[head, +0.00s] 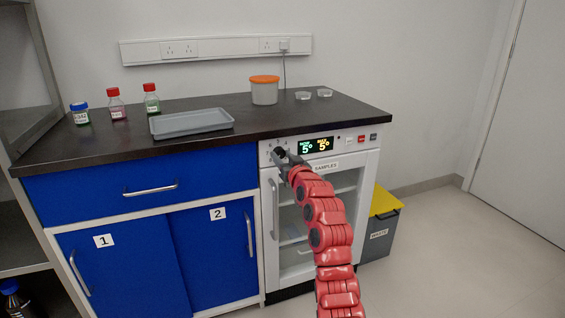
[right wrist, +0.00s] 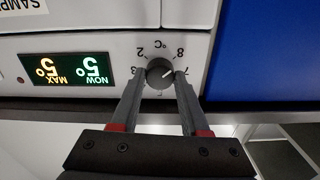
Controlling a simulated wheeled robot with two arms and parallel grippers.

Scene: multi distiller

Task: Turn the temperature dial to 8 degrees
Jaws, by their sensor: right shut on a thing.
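The temperature dial (right wrist: 160,70) is a round dark grey knob on the white front panel of the sample fridge (head: 350,180). The right wrist view shows it upside down, with the numbers 2, 3, 7 and 8 and a °C mark visible around it. My right gripper (right wrist: 160,75) is shut on the dial, one finger on each side; the fingers hide part of the scale. In the head view my right gripper (head: 281,154) covers the dial. The display (head: 315,145) reads NOW 5° and MAX 5°. My left gripper is not in view.
The fridge handle (head: 274,210) is just below my right gripper. The dark worktop (head: 240,122) overhangs the panel and holds a grey tray (head: 191,131), bottles and an orange-lidded tub (head: 264,92). A yellow-lidded bin (head: 380,225) stands right of the fridge.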

